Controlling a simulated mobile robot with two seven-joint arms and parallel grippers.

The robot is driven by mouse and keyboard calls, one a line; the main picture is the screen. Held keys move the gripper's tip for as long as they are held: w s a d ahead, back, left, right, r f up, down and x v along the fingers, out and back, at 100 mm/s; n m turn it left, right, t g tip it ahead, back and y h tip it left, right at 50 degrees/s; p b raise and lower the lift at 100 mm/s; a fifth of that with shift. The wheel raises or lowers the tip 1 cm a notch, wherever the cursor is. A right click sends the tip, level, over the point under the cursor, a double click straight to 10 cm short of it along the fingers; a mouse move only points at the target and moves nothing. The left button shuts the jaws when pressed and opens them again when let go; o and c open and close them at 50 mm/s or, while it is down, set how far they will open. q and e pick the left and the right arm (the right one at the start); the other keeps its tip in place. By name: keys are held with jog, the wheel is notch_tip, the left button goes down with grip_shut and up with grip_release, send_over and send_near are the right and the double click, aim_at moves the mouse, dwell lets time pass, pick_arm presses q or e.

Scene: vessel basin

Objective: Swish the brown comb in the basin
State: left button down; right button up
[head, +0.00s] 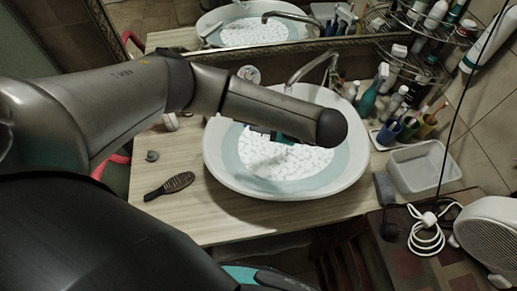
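The brown comb (170,186) lies on the wooden counter to the left of the basin, apart from it. The white oval basin (216,166) holds pale teal water with a layer of white foam (290,163). My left arm reaches in from the left and its end hangs over the basin. Only a small dark and teal piece of my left gripper (278,136) shows under the arm; its fingers are hidden, so I cannot tell whether it is open or holds anything. My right gripper is not in view.
A curved faucet (312,68) stands behind the basin. A clear plastic tub (424,168), a grey brush (384,188) and cups with brushes (407,127) are at the right. A small dark round item (152,156) lies near the comb. The counter's front left is clear.

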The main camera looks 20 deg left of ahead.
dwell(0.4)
pick_arm(q)
jog(key=shift+w+r, duration=0.1)
jog(key=shift+r, duration=1.4)
